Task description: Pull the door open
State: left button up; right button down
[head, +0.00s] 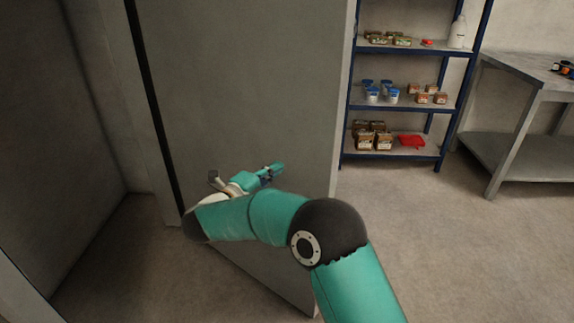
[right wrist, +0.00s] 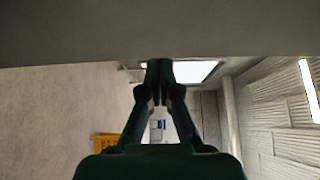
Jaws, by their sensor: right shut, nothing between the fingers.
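The door (head: 245,90) is a large plain grey panel filling the middle of the head view. It stands ajar at an angle, with a dark strip along its left side and a free right edge past which the room shows. My right gripper (head: 275,169) is shut and empty, in front of the door's lower part and pointing right towards that edge. In the right wrist view the closed fingers (right wrist: 160,75) reach up to a grey band, likely the door; contact cannot be told. A small bracket beside my wrist may be a handle. My left gripper is not in view.
A blue-framed shelf (head: 405,105) with jars and boxes stands beyond the door. A grey workbench (head: 520,72) is at the far right. The floor (head: 450,240) on the right is clear. Walls close in on the left.

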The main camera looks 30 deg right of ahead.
aim_at(314, 143)
jog(key=x, duration=0.4)
jog(key=p+x, duration=0.1)
jog(key=x, duration=0.8)
jog(key=shift+s+d, duration=0.3)
jog(key=shift+d, duration=0.2)
pick_arm(q)
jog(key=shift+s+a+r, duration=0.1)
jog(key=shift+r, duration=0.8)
jog(key=shift+p, duration=0.3)
pick_arm(e)
jog(key=shift+w, duration=0.1)
